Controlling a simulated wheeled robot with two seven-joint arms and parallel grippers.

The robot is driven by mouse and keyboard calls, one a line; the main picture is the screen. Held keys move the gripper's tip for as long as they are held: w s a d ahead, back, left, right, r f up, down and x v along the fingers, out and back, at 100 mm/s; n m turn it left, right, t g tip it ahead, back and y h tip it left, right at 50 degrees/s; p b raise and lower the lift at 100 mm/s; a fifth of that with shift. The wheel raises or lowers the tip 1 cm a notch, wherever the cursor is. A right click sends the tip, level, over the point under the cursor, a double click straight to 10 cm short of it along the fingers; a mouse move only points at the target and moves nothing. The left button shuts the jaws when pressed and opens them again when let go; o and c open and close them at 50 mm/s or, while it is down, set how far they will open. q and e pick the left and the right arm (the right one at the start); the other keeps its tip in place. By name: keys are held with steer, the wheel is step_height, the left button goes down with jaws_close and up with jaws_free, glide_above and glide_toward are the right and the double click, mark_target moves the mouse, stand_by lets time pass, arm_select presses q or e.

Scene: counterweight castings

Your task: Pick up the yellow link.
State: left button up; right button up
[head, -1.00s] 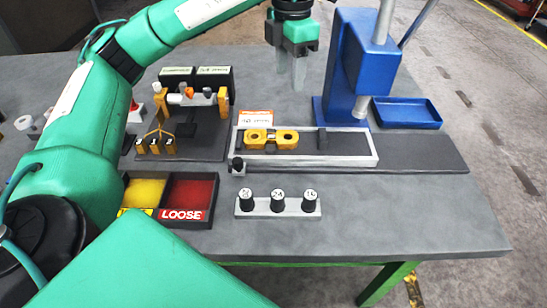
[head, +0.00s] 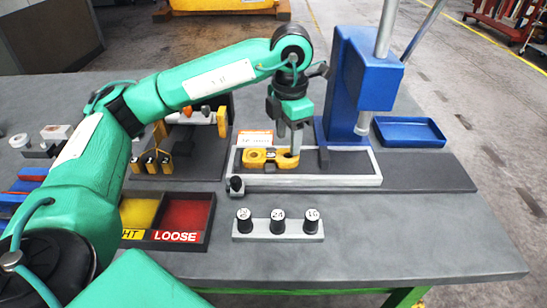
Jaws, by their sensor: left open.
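The yellow link (head: 260,157) lies flat in the light-rimmed fixture tray (head: 330,183) at the middle of the table. It has a round eye at each end. My left gripper (head: 290,146) points down just above the link's right end, with its fingers at or around that eye. It is open; the fingers hide part of the right eye, and I cannot tell whether they touch the link. My right gripper is not in view.
A blue press (head: 362,85) stands just right of my left gripper, with a blue tray (head: 410,132) beside it. The table's front right is clear.

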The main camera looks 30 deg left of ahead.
mark_target(287, 155)
arm_select(q)
step_height(287, 155, down, 5)
steer(key=shift+a+r, duration=0.1)
steer(key=c, duration=1)
steer(key=shift+p, duration=0.3)
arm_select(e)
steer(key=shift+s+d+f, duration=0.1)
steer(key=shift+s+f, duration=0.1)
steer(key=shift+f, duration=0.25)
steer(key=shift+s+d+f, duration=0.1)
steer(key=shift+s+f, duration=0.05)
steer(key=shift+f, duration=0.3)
arm_select(q)
steer(key=shift+w+r, duration=0.1)
steer(key=shift+r, duration=0.05)
